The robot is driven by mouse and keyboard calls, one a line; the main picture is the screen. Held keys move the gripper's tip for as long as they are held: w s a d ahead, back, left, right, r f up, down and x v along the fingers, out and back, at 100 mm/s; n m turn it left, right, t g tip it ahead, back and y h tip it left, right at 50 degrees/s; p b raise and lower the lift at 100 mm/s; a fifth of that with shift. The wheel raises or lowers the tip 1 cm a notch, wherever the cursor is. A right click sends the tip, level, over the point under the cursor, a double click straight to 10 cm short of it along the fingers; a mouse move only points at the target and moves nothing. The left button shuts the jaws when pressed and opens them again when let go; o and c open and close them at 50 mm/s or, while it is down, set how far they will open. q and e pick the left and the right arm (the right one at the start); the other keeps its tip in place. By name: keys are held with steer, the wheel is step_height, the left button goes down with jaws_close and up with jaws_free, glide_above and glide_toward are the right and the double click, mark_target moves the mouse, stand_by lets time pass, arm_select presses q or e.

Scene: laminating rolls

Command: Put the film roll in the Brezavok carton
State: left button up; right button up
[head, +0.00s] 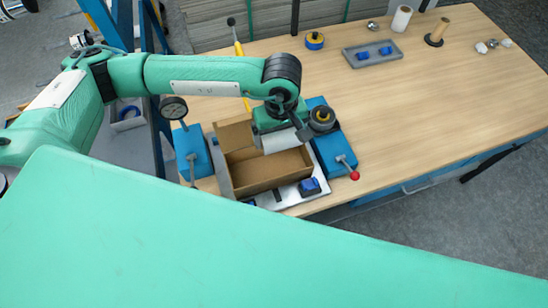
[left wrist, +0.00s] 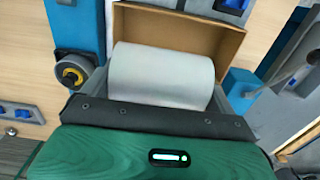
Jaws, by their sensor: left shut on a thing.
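The film roll (left wrist: 162,76) is a white cylinder held in my left gripper (left wrist: 160,105), which is shut on it. In the head view the film roll (head: 279,142) shows below my left gripper (head: 287,128), over the back part of an open brown carton. The carton (head: 262,183) stands between two blue blocks with its flap up at the back left. In the left wrist view the roll overlaps the carton (left wrist: 185,32); whether it is inside or above the rim I cannot tell. No name is readable on the carton. My right gripper is not in view.
A blue block (head: 331,140) with a red-knobbed lever (head: 353,175) stands right of the carton, and another blue block (head: 193,153) with a gauge stands left.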

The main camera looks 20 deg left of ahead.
arm_select(q)
step_height(320, 180, down, 10)
steer(key=p, duration=0.2)
steer(key=shift+r+p, duration=0.25)
steer(key=shift+p, duration=0.1)
steer(key=shift+f, duration=0.7)
step_height(320, 180, down, 3)
steer(key=shift+a+f+p, duration=0.1)
steer(key=shift+p, duration=0.55)
steer(key=shift+f+b, duration=0.3)
steer(key=shift+b, duration=0.05)
steer(key=o, duration=0.8)
steer(key=shift+r, duration=0.1)
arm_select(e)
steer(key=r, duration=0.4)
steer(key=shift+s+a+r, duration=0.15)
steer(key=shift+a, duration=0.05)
arm_select(q)
steer(key=shift+r, duration=0.1)
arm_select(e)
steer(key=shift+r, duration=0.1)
